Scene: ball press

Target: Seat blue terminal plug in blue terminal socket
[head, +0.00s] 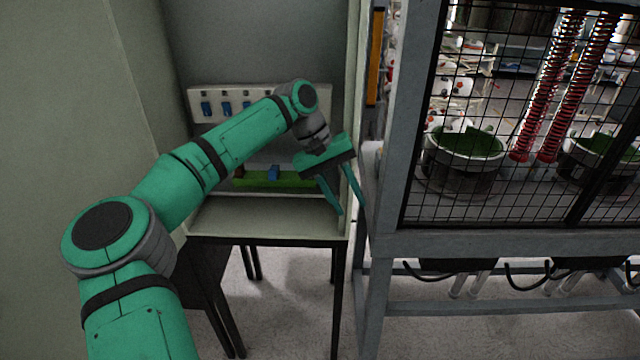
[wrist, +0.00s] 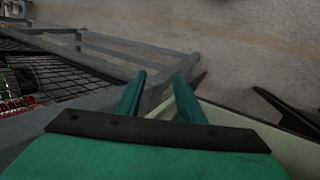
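A small blue block (head: 273,173), which looks like the blue terminal plug, sits on a green strip (head: 290,184) at the back of the cabinet shelf. A white panel (head: 198,92) on the cabinet's back wall carries several blue pieces, one at its left end (head: 207,108). I cannot tell which part is the blue terminal socket; my arm covers part of the panel. My gripper (head: 351,210) is open, right of the blue block and by the shelf's right front edge. In the wrist view its two fingers (wrist: 160,75) stand apart with nothing between them.
The shelf (head: 260,220) is bare in front of the green strip. A dark reddish piece (head: 239,173) sits left of the blue block. The cabinet's right wall edge (head: 355,90) and a grey-framed mesh cage (head: 400,120) stand close to my gripper.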

